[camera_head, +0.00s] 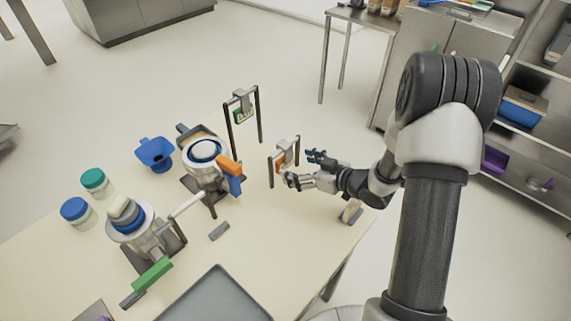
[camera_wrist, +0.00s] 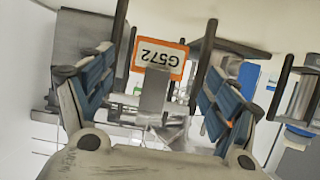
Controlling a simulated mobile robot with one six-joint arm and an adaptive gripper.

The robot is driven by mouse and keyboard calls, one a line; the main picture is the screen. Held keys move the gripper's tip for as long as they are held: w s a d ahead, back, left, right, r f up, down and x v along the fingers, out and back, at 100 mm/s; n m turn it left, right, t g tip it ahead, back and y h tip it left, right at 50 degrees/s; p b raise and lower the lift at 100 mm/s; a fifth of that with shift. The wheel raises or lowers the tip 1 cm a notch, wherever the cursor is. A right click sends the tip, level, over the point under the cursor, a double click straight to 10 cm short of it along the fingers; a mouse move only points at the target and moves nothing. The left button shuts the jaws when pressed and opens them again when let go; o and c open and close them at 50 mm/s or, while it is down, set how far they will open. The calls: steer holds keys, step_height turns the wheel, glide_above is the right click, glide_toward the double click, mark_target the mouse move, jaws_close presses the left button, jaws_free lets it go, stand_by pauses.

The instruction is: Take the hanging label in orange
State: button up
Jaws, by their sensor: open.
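The orange hanging label (camera_head: 281,160) hangs on a small dark frame stand at the right part of the table. In the wrist view the orange-bordered label (camera_wrist: 173,57) reads "G572" upside down, with a grey clip over its lower middle in the picture. My gripper (camera_head: 305,168) is open and close to the label, coming from the right. In the wrist view its blue-padded fingers (camera_wrist: 158,95) stand on either side of the label and clip. I cannot tell whether either finger touches them. A green hanging label (camera_head: 241,113) hangs on a taller frame behind.
A machine with an orange and blue handle (camera_head: 205,160) stands left of the label stand. Another with a green handle (camera_head: 125,218), a blue funnel (camera_head: 154,153), jars with green (camera_head: 93,178) and blue lids (camera_head: 74,208), and a grey tray (camera_head: 214,299) are on the table.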

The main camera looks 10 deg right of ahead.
mark_target(283, 161)
steer(key=b+x, duration=0.2)
steer(key=x, duration=0.5)
steer(key=shift+r, duration=0.2)
steer(key=c, duration=1)
steer(key=shift+c, duration=0.2)
steer(key=shift+r, duration=0.1)
